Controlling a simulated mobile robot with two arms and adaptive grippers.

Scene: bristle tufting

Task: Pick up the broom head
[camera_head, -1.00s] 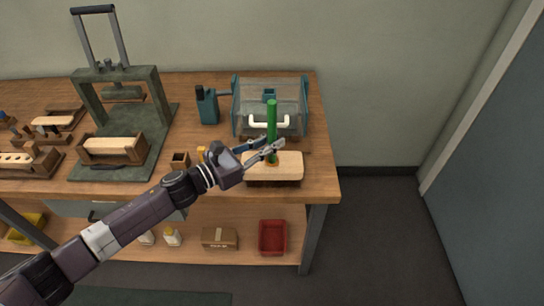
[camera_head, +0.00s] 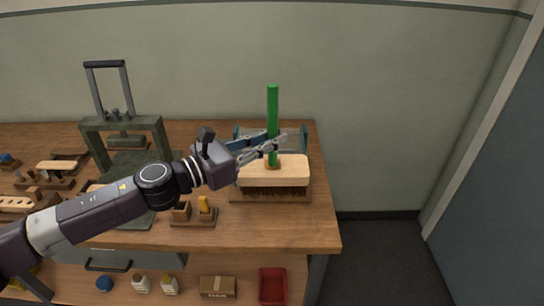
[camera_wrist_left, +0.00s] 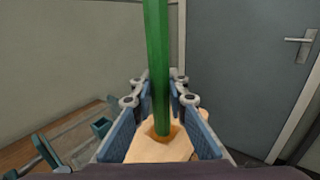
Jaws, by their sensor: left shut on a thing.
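The broom head (camera_head: 275,171) is a pale wooden block with dark bristles below and an upright green handle (camera_head: 272,112) rising from its top. It also shows in the wrist view as a pale block (camera_wrist_left: 152,152) below my fingers. My left gripper (camera_head: 268,150) is shut on the green handle just above the block; in the wrist view the handle (camera_wrist_left: 158,70) stands between the two fingers. The broom head hangs level above a brown tray (camera_head: 245,198) on the workbench. My right gripper is out of view.
A green press (camera_head: 122,125) stands on the workbench (camera_head: 290,225) at left. A clear box with teal sides (camera_head: 304,138) is behind the broom head. A small holder with a yellow piece (camera_head: 205,207) sits in front. A red bin (camera_head: 272,284) is on the lower shelf. The bench's right end is free.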

